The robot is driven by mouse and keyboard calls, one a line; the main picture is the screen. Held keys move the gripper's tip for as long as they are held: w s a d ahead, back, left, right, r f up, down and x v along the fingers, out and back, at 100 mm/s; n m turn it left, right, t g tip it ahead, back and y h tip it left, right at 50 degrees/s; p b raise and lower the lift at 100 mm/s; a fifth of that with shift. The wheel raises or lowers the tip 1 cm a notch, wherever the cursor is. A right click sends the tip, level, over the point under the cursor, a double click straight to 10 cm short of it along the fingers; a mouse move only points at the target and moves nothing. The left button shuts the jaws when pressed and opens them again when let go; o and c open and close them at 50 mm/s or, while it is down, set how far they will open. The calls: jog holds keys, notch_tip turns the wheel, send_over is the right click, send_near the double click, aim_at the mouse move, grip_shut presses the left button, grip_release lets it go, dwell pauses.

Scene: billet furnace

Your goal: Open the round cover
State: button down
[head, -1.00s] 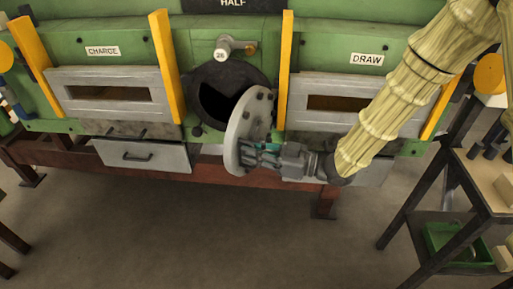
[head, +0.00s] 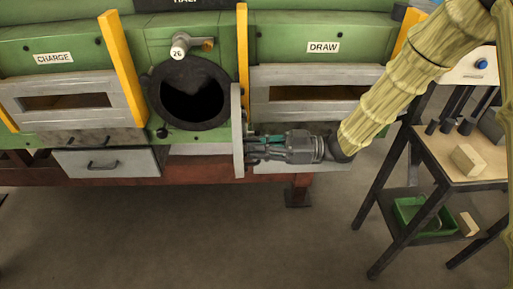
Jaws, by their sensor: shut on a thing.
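The round cover (head: 237,132) is a grey disc, now seen almost edge-on, standing out to the right of the dark round opening (head: 193,95) in the green furnace front. The opening is fully uncovered in the head view. My gripper (head: 254,149) is at the cover's outer face, low on its right side, and is shut on a part of the cover. The gripped part itself is hidden by the fingers.
The furnace (head: 205,40) has a CHARGE door (head: 75,97) at left and a DRAW door (head: 285,85) at right, with yellow posts between. A drawer (head: 105,162) sits below. A bench (head: 440,160) with blocks stands at right. The floor in front is clear.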

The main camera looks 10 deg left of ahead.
jog(key=shift+w+d+r, duration=0.1)
jog(key=shift+w+r, duration=0.15)
jog(key=shift+r, duration=0.15)
jog(key=c, duration=1.7)
grip_release()
jog(key=shift+o, duration=0.8)
jog(key=shift+w+f, duration=0.1)
jog(key=shift+w, duration=0.05)
jog(key=shift+s, duration=0.4)
jog(key=shift+w+d+f, duration=0.15)
jog(key=shift+w+d, duration=0.05)
jog(key=v, duration=1.1)
jog(key=shift+s+d+r, duration=0.15)
jog(key=shift+d+r, duration=0.05)
jog(key=shift+d, duration=0.2)
jog(key=shift+f, duration=0.1)
